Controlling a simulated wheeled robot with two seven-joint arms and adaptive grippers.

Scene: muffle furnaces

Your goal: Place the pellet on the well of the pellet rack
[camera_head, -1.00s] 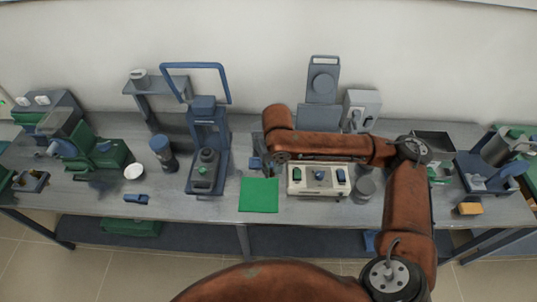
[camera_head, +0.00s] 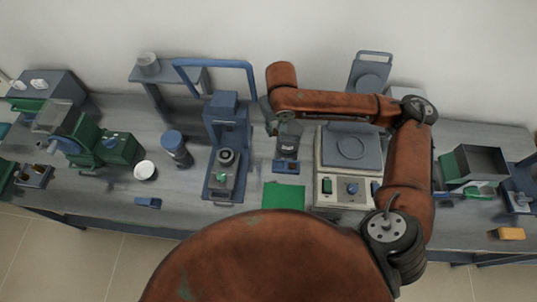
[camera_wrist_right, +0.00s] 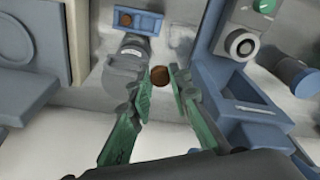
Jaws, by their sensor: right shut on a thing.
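The pellet (camera_wrist_right: 188,77) is a small brown round piece between the green fingertips in the right wrist view. My right gripper (camera_wrist_right: 168,78) is shut on it, held above the bench. In the head view the right gripper (camera_head: 271,126) hangs below the wrist and is mostly hidden; the pellet cannot be made out there. The pellet rack (camera_head: 287,166) is a small blue block with dark wells on the bench. It also shows in the right wrist view (camera_wrist_right: 139,21), at the top, with one brownish spot at its left. The gripper is apart from the rack. My left gripper is out of view.
A grey labelled jar (camera_head: 288,141) stands right behind the rack. A blue press (camera_head: 227,150) stands to the left. A cream hot-plate unit (camera_head: 347,160) stands to the right. A green mat (camera_head: 284,196) lies in front of the rack.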

